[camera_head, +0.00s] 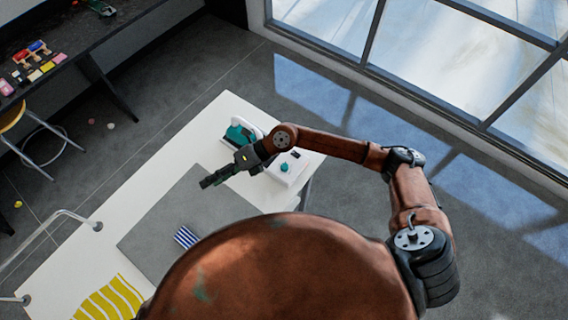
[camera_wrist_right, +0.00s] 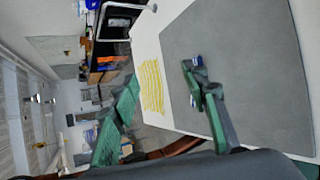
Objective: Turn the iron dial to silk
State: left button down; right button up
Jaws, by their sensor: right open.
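A teal and white iron (camera_head: 240,132) stands at the far end of the white table. Next to it is a white box (camera_head: 272,177) with a small teal dial (camera_head: 284,167) on its top. My right gripper (camera_head: 207,182) is over the table, to the left of the dial and apart from it. In the right wrist view my right gripper (camera_wrist_right: 160,77) has its green fingers spread with nothing between them. The dial and iron are not visible in that view, and the dial's setting is too small to read. My left gripper is not in view.
A grey mat (camera_head: 180,213) covers much of the white table (camera_head: 190,139), with a blue-striped cloth (camera_head: 186,237) on it. A yellow-striped cloth (camera_head: 108,301) lies near the table's front. A dark bench (camera_head: 75,40) and stool (camera_head: 12,117) stand at upper left.

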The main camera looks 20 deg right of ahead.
jog(key=w+d+f+n+h, duration=0.1)
jog(key=d+f+n+h, duration=0.1)
jog(key=d+f+h, duration=0.3)
jog(key=h, duration=0.7)
send_over(285, 166)
jog(key=shift+t, duration=0.4)
notch_tip(285, 166, down, 4)
jog(key=shift+w+f, duration=0.1)
notch_tip(285, 166, down, 6)
jog(key=shift+a+f+p, duration=0.1)
jog(key=shift+f+p, duration=0.15)
jog(key=shift+p, duration=0.65)
jog(key=shift+f, duration=0.4)
jog(key=shift+c, duration=0.3)
grip_shut()
